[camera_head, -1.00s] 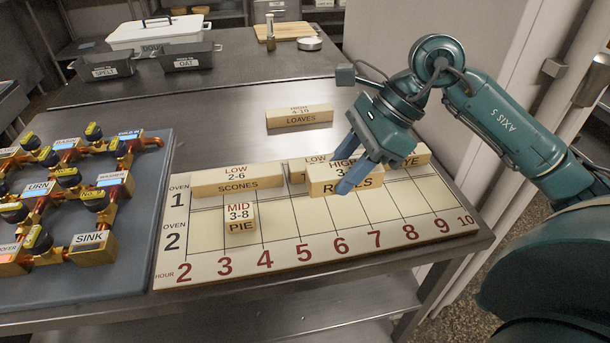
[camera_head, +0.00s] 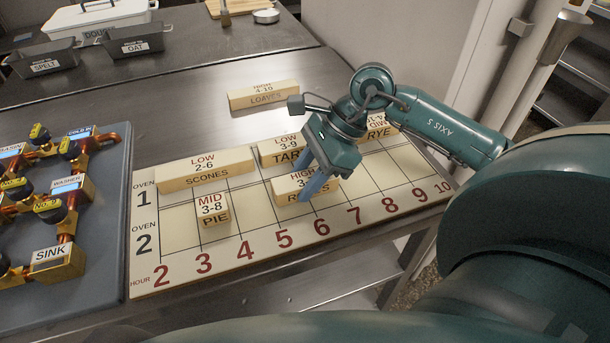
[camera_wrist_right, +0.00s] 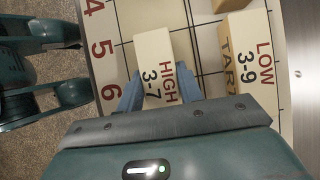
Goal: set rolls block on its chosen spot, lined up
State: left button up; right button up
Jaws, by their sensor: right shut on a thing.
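The rolls block (camera_head: 284,190) is pale cream, marked HIGH, 3-7 and ROLLS. My right gripper (camera_head: 313,188) is shut on it, with blue fingers on its two long sides; they also show in the wrist view, around the block (camera_wrist_right: 152,50). In the head view it is over the oven 2 row of the schedule board (camera_head: 150,273), right of the pie block (camera_head: 213,210) and in front of the tart block (camera_head: 280,151). It looks roughly parallel to the rows. I cannot tell whether it touches the board. My left gripper is not in view.
The scones block (camera_head: 205,172) and rye block (camera_head: 379,132) sit in the oven 1 row. The loaves block (camera_head: 263,97) lies on the steel table behind the board. A pipe panel (camera_head: 95,240) stands at left. Board cells right of the rolls block are clear.

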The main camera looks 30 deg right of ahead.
jog(key=shift+f+b, duration=0.2)
jog(key=shift+b, duration=0.1)
jog(key=o, duration=1)
jog(key=shift+r, duration=0.1)
jog(key=shift+r+p, duration=0.2)
jog(key=shift+p, duration=0.2)
jog(key=b+v, duration=0.1)
jog(key=v, duration=1.1)
jog(key=shift+f, duration=0.1)
